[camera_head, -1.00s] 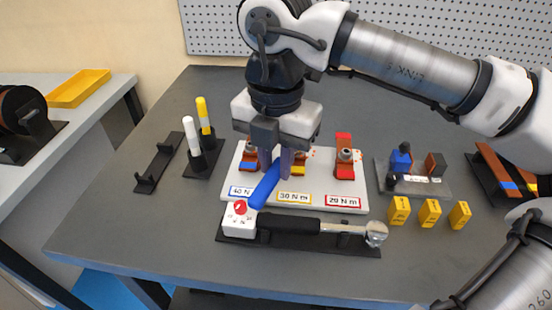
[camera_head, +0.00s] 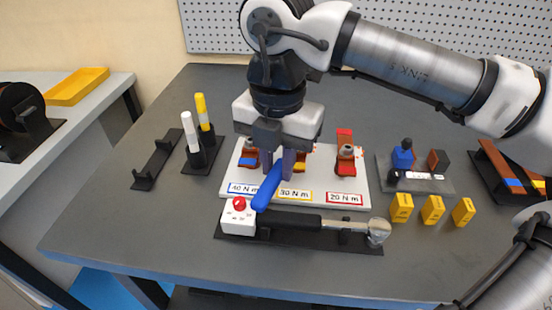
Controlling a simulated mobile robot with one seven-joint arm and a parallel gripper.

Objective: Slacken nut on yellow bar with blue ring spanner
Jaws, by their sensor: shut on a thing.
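My gripper (camera_head: 277,163) points down over the white board and is shut on the blue ring spanner (camera_head: 267,189). The spanner's handle slants down to the left toward the viewer; its ring end is hidden at the jaws. The yellow-marked bar (camera_head: 304,158) stands at the middle of the board, mostly behind my gripper, above the yellow-framed 30 N m label (camera_head: 294,195). Its nut is hidden, so I cannot tell whether the ring is around it. The blue-marked bar (camera_head: 248,160) is at the left and the red-marked bar (camera_head: 345,160) at the right.
A torque wrench (camera_head: 320,225) lies on a black holder in front of the board, beside a white box with a red button (camera_head: 239,214). White and yellow markers (camera_head: 200,130) stand left. Yellow blocks (camera_head: 432,209) and a small grey stand (camera_head: 420,178) are right.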

